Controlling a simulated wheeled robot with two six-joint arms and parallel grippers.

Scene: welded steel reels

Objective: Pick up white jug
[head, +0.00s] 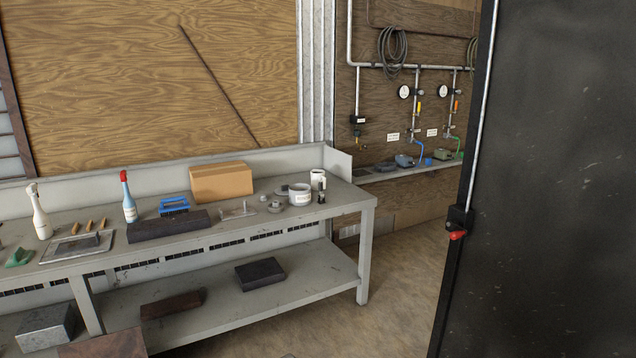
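A small white vessel (318,181) stands upright near the right end of the grey workbench top (345,195), towards the back. It looks like a jug or mug with a dark opening. A wider white tub (300,195) with a label stands just in front and to the left of it. A small dark item (321,197) stands in front of the vessel and hides part of its lower body. Neither of my grippers is in view.
A cardboard box (222,182), a blue brush (174,205), a dark block (168,226) and two bottles (41,215) (129,200) stand along the bench. Dark blocks (260,274) lie on the lower shelf. A large black panel (560,180) fills the right. Floor (395,280) between is clear.

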